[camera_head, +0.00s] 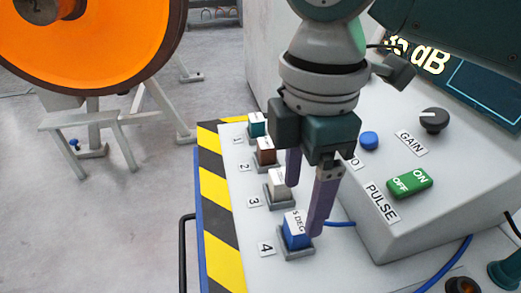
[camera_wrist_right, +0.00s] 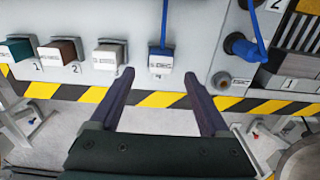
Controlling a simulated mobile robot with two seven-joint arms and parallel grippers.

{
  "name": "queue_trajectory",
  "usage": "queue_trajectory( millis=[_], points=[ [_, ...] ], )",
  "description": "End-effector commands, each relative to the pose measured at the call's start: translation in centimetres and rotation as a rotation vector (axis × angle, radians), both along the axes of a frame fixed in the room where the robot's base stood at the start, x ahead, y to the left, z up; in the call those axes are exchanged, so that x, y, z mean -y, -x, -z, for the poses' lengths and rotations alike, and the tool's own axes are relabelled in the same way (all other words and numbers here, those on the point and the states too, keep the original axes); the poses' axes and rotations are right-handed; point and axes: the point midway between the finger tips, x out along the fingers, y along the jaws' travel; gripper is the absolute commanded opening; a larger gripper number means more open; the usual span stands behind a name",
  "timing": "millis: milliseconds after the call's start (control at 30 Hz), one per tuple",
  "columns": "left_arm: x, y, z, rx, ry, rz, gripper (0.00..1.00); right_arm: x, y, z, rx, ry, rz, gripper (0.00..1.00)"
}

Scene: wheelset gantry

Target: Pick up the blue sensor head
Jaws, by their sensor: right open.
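The blue sensor head (camera_head: 295,230), labelled "5 DEG", sits in its grey holder at place 4, at the front end of the sensor row. A blue cable leads from it. It also shows in the right wrist view (camera_wrist_right: 161,62), ahead of the opening between my fingertips. My right gripper (camera_head: 307,192) is open and empty, with its purple fingers pointing down by the head. One finger overlaps the holder's right edge in the head view; contact cannot be told. The fingers also show in the wrist view (camera_wrist_right: 158,76). My left gripper is out of view.
White (camera_head: 279,182), brown (camera_head: 265,151) and teal (camera_head: 257,124) sensor heads stand in holders 3, 2 and 1. The grey console (camera_head: 400,235) with a knob (camera_head: 434,119) and a green switch (camera_head: 410,183) rises at right. A striped edge (camera_head: 222,225) bounds the panel. An orange wheel (camera_head: 90,40) stands at upper left.

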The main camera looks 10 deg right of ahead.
Motion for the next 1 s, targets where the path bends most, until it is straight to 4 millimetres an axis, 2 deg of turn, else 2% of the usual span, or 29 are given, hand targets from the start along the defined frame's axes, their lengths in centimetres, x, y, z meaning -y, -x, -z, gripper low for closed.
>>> queue_trajectory(
  millis=[33, 167, 433, 733, 767, 1000],
  points=[
    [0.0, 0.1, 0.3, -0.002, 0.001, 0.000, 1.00, 0.0, 0.1, 0.8, -0.002, 0.000, 0.001, 0.80],
    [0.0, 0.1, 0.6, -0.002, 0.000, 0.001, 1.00, 0.0, 0.1, 1.8, -0.001, 0.000, 0.001, 0.80],
    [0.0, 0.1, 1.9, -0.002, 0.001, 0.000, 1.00, 0.1, 0.3, 5.9, 0.000, 0.000, 0.001, 0.80],
    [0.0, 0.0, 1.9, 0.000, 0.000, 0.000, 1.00, 0.1, 0.3, 6.5, 0.002, 0.000, -0.001, 0.80],
    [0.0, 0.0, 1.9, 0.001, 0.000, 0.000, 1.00, 0.1, 0.3, 6.4, 0.002, 0.000, -0.001, 0.79],
    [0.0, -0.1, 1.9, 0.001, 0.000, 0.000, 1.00, 0.1, 0.3, 6.4, 0.002, -0.001, -0.001, 0.52]
  ],
)
